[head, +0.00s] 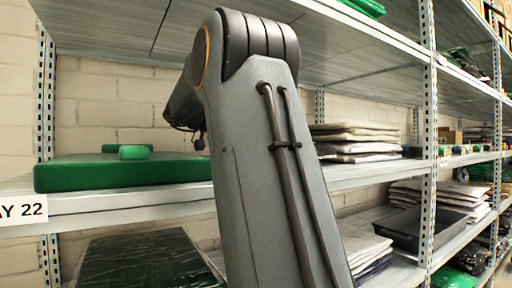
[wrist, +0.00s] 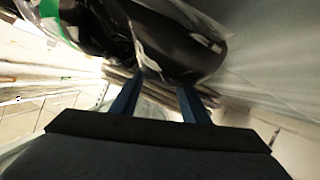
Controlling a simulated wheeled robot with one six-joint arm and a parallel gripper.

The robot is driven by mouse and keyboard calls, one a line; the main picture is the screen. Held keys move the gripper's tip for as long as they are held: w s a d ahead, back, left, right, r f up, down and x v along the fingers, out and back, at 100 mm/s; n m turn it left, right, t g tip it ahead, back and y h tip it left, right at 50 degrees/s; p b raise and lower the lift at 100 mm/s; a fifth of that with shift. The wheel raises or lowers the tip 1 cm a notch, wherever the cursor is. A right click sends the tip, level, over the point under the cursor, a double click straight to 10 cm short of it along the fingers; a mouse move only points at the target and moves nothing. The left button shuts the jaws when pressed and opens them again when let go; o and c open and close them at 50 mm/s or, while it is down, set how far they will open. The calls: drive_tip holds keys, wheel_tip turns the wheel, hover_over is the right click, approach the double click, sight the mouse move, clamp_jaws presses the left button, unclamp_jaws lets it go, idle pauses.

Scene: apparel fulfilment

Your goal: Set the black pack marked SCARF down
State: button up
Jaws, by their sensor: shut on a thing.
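A black pack (wrist: 178,47) in shiny clear wrap fills the top middle of the wrist view. No SCARF marking can be read on it. My gripper (wrist: 160,84) has its two blue fingers against the pack's near edge and is shut on it. Just where the fingers grip is partly hidden by the pack. In the head view my own arm stands in front of the shelves, and neither the fingers nor the pack can be made out there.
A green slab (head: 120,173) with a small green roll (head: 134,152) on it lies on the middle shelf (head: 120,207) at left. A stack of flat packs (head: 355,142) lies right of my arm. Below are a dark wrapped pack (head: 140,262) and a grey tray (head: 405,228).

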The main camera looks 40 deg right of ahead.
drive_tip(key=shift+f+p, duration=0.5)
drive_tip(key=shift+p, duration=0.1)
drive_tip(key=o, duration=1.3)
drive_tip(key=shift+c, duration=0.2)
drive_tip(key=shift+r+b, duration=0.4)
drive_tip(key=shift+b, duration=0.2)
drive_tip(key=p+v, duration=0.4)
drive_tip(key=v, duration=0.8)
drive_tip(key=shift+r, duration=0.2)
